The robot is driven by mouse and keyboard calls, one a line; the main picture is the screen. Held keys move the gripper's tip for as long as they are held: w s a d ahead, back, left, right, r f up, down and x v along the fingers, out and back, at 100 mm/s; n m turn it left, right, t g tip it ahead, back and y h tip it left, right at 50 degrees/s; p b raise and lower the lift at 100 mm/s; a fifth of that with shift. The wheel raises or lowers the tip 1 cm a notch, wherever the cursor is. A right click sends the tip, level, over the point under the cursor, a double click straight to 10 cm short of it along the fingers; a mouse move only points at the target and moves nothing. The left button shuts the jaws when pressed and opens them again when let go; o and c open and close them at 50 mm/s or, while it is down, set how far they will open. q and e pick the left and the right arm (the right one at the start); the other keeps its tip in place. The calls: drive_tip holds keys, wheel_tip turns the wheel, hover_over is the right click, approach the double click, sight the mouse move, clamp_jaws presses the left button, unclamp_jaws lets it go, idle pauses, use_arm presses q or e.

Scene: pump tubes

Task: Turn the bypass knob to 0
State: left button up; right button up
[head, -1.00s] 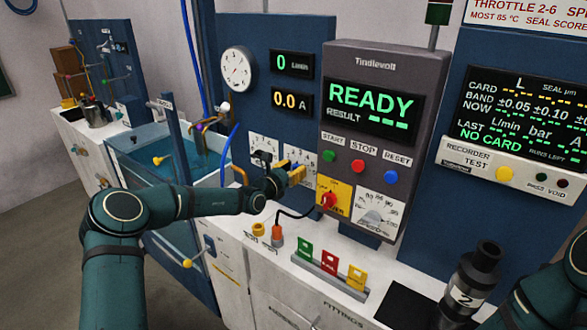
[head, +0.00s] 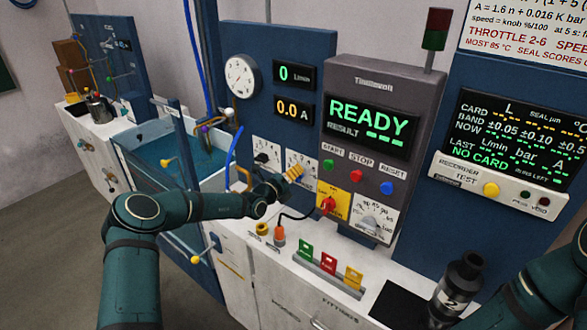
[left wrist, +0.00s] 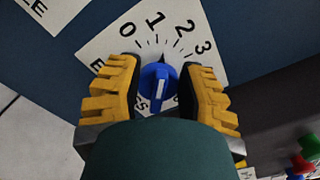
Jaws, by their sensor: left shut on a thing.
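The blue bypass knob (left wrist: 159,88) sits on a white dial plate (left wrist: 108,44) marked 0, 1, 2, 3, seen in the left wrist view. Its black pointer points up, between 1 and 2. The plate's lower label is mostly hidden by the fingers. My left gripper (left wrist: 163,92) has its yellow fingers on both sides of the knob and is shut on it. In the head view the left gripper (head: 292,173) is at the right-hand dial plate (head: 302,161) and hides the knob. My right arm enters at the lower right; its gripper is out of view.
Another white dial plate (head: 266,150) with a black knob is just left. A red knob on a yellow plate (head: 328,205) is close to the lower right. Colored cards (head: 327,262) stand on the bench below. A black cylinder (head: 457,285) stands at right.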

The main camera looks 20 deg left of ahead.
use_arm(q)
drive_tip(key=n+p, duration=0.1)
drive_tip(key=n, duration=0.2)
drive_tip(key=shift+w+a+n, duration=0.1)
drive_tip(key=shift+n, duration=0.2)
drive_tip(key=n, duration=0.2)
drive_tip(key=n+p, duration=0.1)
drive_tip(key=n, duration=0.1)
drive_tip(key=shift+f, duration=0.25)
drive_tip(key=shift+n, duration=0.3)
drive_tip(key=o, duration=1.2)
drive_tip(key=shift+f, duration=0.1)
drive_tip(key=v, duration=1.2)
